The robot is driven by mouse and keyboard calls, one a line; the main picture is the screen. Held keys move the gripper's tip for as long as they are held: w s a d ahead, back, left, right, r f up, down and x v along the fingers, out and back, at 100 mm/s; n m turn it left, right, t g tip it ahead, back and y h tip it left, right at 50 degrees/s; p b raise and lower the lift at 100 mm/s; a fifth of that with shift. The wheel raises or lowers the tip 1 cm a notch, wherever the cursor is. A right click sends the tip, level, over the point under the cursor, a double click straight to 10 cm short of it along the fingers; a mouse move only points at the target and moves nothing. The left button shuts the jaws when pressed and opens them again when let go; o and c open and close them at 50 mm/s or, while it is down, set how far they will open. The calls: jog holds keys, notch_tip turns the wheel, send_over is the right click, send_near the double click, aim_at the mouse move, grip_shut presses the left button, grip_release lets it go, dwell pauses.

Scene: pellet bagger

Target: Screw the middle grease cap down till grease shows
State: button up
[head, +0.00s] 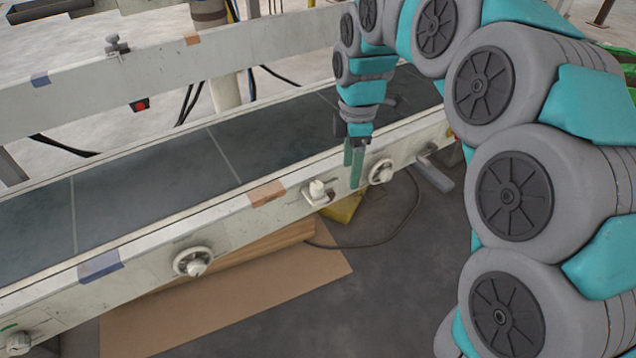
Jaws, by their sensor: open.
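A small white cap-like fitting (317,190) sits on a bracket on the near side rail of the conveyor; I take it to be a grease cap, but cannot tell for sure that it is the middle one. A pale round handwheel or knob (381,172) is on the rail to its right, and a larger handwheel (193,261) is to its left. My gripper (352,172) points down with green fingers, open and empty, over the rail between the white fitting and the right knob. It appears apart from both. No grease is visible at this size.
The conveyor belt (140,190) runs diagonally behind the near rail (230,211). A far rail (75,82) carries a clamp knob (117,46) and a red button (139,105). A cardboard sheet (230,305) and a yellow object (343,209) lie below. Floor in front is mostly clear.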

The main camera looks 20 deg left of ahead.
aim_at(317, 185)
jog(key=w+a+f+n, duration=0.1)
jog(key=a, duration=0.2)
jog(key=w+a+f+n, duration=0.1)
jog(key=a+n, duration=0.1)
jog(key=w+a+f+n, duration=0.1)
jog(key=w+a+n, duration=0.1)
jog(key=a, duration=0.1)
jog(key=shift+a+f, duration=0.25)
jog(key=shift+a, duration=0.05)
jog(key=shift+s+f+b, duration=0.1)
jog(key=shift+f+b, duration=0.3)
jog(key=shift+f, duration=3.55)
grip_shut()
